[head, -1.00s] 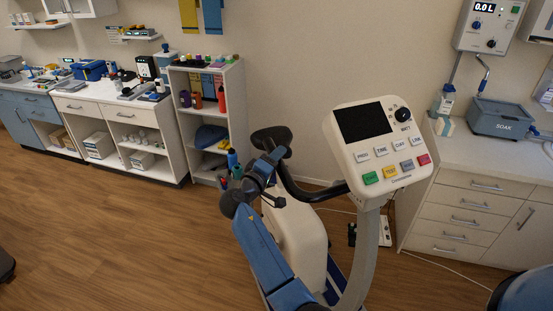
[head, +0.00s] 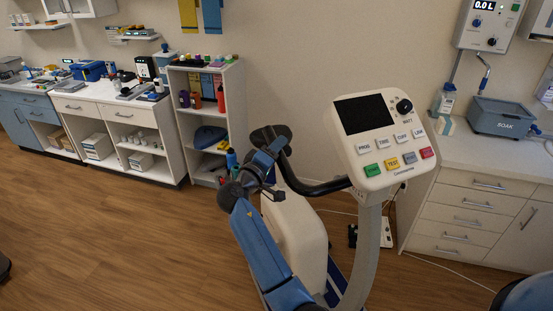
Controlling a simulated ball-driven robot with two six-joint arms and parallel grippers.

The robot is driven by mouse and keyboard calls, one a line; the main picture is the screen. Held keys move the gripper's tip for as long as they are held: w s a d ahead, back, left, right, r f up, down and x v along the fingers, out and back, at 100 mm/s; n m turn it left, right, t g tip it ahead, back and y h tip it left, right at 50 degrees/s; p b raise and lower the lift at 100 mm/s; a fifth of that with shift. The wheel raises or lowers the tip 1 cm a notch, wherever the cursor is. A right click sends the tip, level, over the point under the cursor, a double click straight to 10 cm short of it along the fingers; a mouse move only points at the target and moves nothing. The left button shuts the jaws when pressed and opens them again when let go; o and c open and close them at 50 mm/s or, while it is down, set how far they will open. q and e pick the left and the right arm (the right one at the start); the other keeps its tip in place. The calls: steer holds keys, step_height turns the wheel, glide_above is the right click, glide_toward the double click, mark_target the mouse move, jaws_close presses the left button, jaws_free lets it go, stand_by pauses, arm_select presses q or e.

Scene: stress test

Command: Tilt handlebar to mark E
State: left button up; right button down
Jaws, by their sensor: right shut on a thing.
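An exercise bike stands in front of me with a white console (head: 382,140) on a grey post. Its black handlebar (head: 312,188) curves left from the console. My right gripper (head: 277,150), at the end of the blue arm, is shut on the handlebar's left part, with the fingers partly hidden by the wrist. I see no readable mark E or tilt scale. My left gripper is not in view.
The white bike body (head: 298,235) stands close to my right arm. A shelf unit (head: 238,130) is behind it, and a drawer cabinet (head: 473,215) stands at the right. Wooden floor (head: 120,240) is clear on the left.

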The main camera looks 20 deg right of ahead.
steer(key=r+m+b, duration=0.1)
steer(key=b, duration=0.1)
steer(key=s+r+m+h+b, duration=0.1)
steer(key=b, duration=0.2)
steer(key=s+r+m+t+h+b, duration=0.1)
steer(key=r+b, duration=0.1)
steer(key=b, duration=0.1)
steer(key=shift+s+d+m, duration=0.1)
steer(key=shift+s+m, duration=0.15)
steer(key=shift+m, duration=0.05)
steer(key=shift+s+r+m+h+b, duration=0.4)
steer(key=shift+r+m+b, duration=0.15)
steer(key=shift+b, duration=0.4)
steer(key=shift+s+r, duration=0.1)
steer(key=shift+r, duration=0.15)
steer(key=shift+d, duration=0.1)
steer(key=c, duration=0.8)
jaws_free()
steer(key=shift+s, duration=0.1)
steer(key=shift+f, duration=0.1)
